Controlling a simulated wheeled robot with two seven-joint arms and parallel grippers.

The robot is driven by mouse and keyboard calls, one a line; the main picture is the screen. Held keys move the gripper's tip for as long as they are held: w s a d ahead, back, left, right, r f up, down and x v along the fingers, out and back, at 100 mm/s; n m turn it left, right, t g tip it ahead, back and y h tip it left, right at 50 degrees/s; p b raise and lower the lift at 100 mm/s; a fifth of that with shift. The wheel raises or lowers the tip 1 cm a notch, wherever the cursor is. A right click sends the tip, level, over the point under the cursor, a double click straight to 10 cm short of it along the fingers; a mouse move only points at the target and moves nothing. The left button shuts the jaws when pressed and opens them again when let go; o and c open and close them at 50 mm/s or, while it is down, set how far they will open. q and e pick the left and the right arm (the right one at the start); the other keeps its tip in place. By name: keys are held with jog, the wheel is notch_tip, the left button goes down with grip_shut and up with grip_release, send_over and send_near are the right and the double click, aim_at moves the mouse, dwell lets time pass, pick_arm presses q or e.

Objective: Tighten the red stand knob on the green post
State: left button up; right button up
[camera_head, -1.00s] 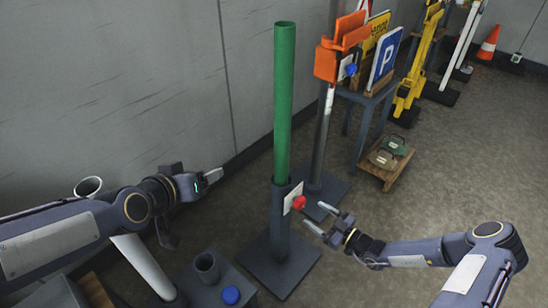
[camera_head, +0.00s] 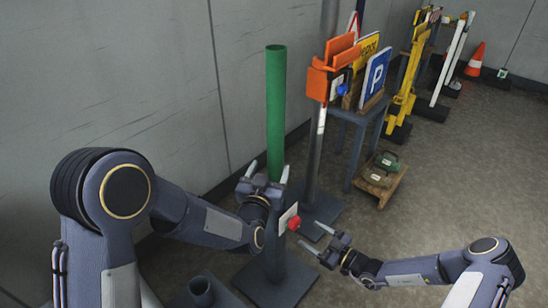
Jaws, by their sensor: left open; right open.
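The green post (camera_head: 276,100) stands upright in a dark grey stand sleeve (camera_head: 272,248) on a square base. The red stand knob (camera_head: 293,223) is on the right side of the sleeve, by a white plate (camera_head: 285,215). My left gripper (camera_head: 267,172) is open, with one finger on each side of the post's lower part in the picture; whether it touches the post I cannot tell. It hides the post's bottom end. My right gripper (camera_head: 315,237) is open and empty, just right of and below the knob, its fingers pointing at the stand and apart from the knob.
A second stand with a grey pole (camera_head: 313,165) and orange sign clamp (camera_head: 331,70) is close behind the post. A table (camera_head: 352,118) with signs and a low wooden trolley (camera_head: 383,185) stand behind. A grey open tube (camera_head: 201,290) is at the bottom.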

aim_at(277, 149)
pick_arm(q)
jog(key=x, duration=0.9)
jog(key=shift+w+d, duration=0.1)
jog(key=shift+w, duration=0.3)
